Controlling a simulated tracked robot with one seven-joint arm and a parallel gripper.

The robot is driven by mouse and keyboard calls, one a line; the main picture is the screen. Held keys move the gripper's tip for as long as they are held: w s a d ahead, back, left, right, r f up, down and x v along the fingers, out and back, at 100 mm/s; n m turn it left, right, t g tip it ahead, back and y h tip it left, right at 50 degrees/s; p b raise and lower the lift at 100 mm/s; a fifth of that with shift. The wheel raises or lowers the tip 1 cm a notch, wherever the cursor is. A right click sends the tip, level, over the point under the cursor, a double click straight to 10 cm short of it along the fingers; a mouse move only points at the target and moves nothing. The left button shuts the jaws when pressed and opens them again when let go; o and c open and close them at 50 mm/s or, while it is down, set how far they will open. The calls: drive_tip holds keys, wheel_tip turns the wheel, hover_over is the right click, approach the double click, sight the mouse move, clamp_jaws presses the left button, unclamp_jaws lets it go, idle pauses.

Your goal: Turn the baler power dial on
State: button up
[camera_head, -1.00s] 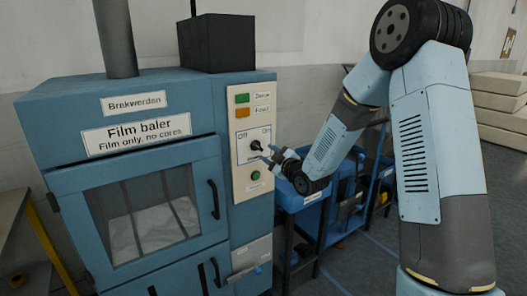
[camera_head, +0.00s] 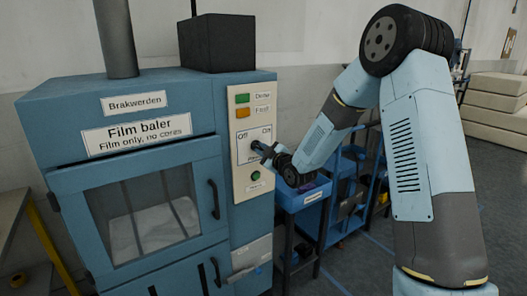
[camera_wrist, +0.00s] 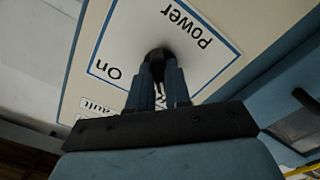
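The film baler (camera_head: 140,190) is a blue machine at the left with a pale control panel (camera_head: 243,100). The black power dial (camera_wrist: 158,54) sits in a blue-framed white square with "Off" at the left and "On" at the right in the head view. My gripper (camera_head: 261,148) is at the dial, coming from the right. In the wrist view its two fingers (camera_wrist: 161,80) are close together, with their tips on either side of the dial, so they look shut on it. The fingers mostly hide the dial, and I cannot tell which way it points.
A green button (camera_head: 242,98) and an orange one (camera_head: 243,113) are above the dial; another green button (camera_head: 255,176) is below it. The baler's door handle (camera_head: 214,199) sticks out at the left.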

clamp_jaws()
drive_tip(key=shift+m, duration=0.3)
drive_tip(key=m, duration=0.3)
drive_tip(key=shift+m, duration=0.3)
drive_tip(key=m, duration=0.4)
drive_tip(key=shift+m, duration=0.3)
drive_tip(key=m, duration=0.9)
drive_tip(key=shift+d, duration=0.1)
